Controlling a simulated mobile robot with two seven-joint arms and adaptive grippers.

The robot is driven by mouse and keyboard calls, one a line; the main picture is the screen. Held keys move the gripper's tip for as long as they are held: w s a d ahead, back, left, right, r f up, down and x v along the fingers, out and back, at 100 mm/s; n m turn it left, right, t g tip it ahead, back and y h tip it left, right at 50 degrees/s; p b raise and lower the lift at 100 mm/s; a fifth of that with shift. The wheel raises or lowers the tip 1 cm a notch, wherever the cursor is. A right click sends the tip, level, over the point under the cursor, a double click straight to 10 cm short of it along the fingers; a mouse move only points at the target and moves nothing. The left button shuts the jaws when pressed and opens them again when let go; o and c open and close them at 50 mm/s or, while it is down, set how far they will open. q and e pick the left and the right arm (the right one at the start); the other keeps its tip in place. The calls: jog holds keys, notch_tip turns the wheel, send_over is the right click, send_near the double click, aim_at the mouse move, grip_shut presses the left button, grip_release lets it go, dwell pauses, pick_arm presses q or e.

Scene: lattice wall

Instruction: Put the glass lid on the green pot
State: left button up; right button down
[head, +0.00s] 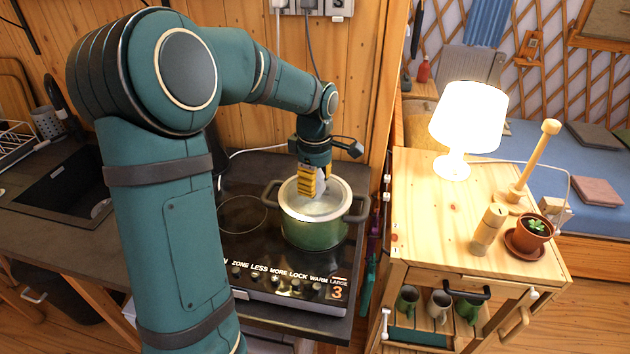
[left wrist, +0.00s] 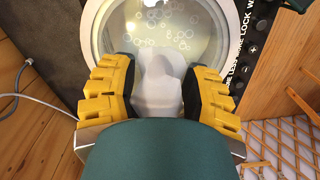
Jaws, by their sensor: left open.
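The green pot (head: 313,234) stands on the black cooktop, with a dark handle on each side. A pale round rim with clear glass inside, which looks like the glass lid (head: 340,206), lies level over its mouth; I cannot tell whether it is fully seated. In the left wrist view the lid (left wrist: 185,20) shows bubbles through it. My left gripper (head: 314,190) points down over the lid's middle. Its yellow fingers (left wrist: 167,68) are apart, with a pale, blurred shape between them that may be the knob; I see no grip on it. My right gripper is out of view.
The cooktop (head: 240,245) has a free ring left of the pot and knobs in front. A wooden wall rises behind. At right, a wooden cart (head: 425,215) carries a lit lamp (head: 468,115), a grinder (head: 488,230) and a potted plant (head: 530,235). A sink (head: 60,200) is at left.

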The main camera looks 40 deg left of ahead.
pick_arm(q)
notch_tip(320, 180, up, 13)
jog(key=p, duration=0.2)
dwell(0.7)
